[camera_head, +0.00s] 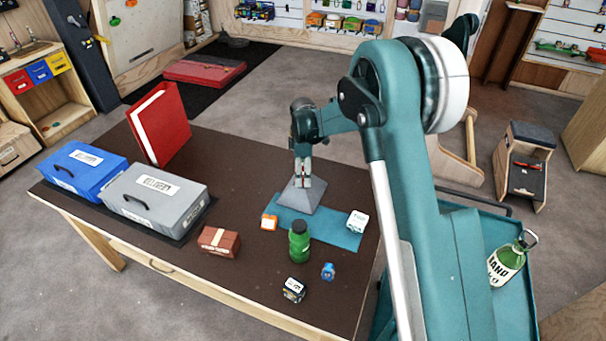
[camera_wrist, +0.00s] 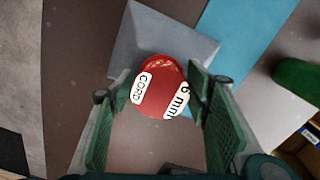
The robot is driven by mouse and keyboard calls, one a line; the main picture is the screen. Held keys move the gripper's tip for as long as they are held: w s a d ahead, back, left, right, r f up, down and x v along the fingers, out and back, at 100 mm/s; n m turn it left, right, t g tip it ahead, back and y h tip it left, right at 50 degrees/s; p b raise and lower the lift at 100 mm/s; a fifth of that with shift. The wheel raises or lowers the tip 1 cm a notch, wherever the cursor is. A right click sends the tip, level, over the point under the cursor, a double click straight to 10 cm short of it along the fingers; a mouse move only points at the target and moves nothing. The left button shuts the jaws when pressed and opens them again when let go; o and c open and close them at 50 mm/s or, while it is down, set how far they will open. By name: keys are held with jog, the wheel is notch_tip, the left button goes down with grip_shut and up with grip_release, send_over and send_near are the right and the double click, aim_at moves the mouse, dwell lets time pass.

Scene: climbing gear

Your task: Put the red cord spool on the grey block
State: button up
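The red cord spool (camera_wrist: 160,84), with white labels reading "CORD" and "6 mm", sits between the two fingers of my gripper (camera_wrist: 161,98) in the wrist view. The fingers press on it from both sides. The grey block (camera_wrist: 142,38) has sloping sides and lies beyond the spool in that view. In the head view my gripper (camera_head: 303,180) points down just above the top of the grey block (camera_head: 300,199), and the fingers mostly hide the spool. I cannot tell whether the spool touches the block.
A green bottle (camera_head: 299,243) stands in front. A brown box (camera_head: 219,241), grey case (camera_head: 155,197) and red binder (camera_head: 160,125) are left.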

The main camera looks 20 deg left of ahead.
jog(key=shift+o, duration=0.5)
jog(key=shift+r, duration=0.2)
notch_tip(320, 180, up, 12)
dwell(0.4)
dwell(0.6)
jog(key=s+d+r+m+t, duration=0.1)
jog(key=s+d+r+m, duration=0.25)
jog(key=d+r, duration=0.55)
jog(key=s+d+r+m+t+y, duration=0.1)
jog(key=s+d+r+m, duration=0.3)
jog(key=d, duration=0.9)
jog(key=s+d+r+m+t, duration=0.1)
jog(key=s+d+r+m, duration=0.2)
jog(key=d+r, duration=0.65)
jog(key=s+d+m+t, duration=0.2)
jog(key=s+d+m, duration=0.3)
jog(key=s+d, duration=0.9)
jog(key=s+d+f+m+t, duration=0.1)
jog(key=s+d+f+m, duration=0.1)
jog(key=s+d, duration=0.3)
jog(key=s+d+f+m+t+h, duration=0.1)
jog(key=s+d+f+m, duration=0.1)
jog(key=s+d+m, duration=0.3)
jog(key=s, duration=0.3)
jog(key=shift+s+d+f, duration=0.15)
jog(key=shift+d+f, duration=0.1)
jog(key=shift+f, duration=0.15)
